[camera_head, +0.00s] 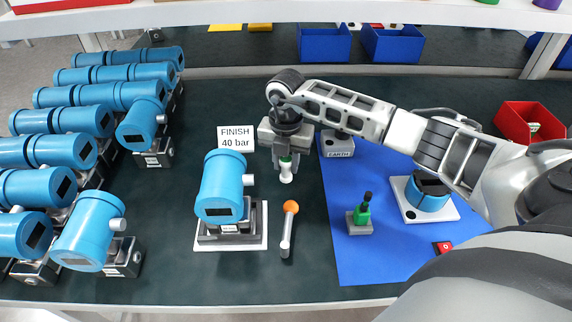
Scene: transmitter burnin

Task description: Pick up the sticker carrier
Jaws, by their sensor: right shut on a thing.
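My right gripper (286,150) reaches in from the right and points down over the dark mat, left of the blue mat's edge. My left gripper is not in view.
A blue transmitter (220,185) stands on a white plate beside a FINISH 40 bar sign (236,138). An orange-tipped tool (290,207) lies nearby. Several transmitters crowd the left. A red bin (512,120) stands right.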

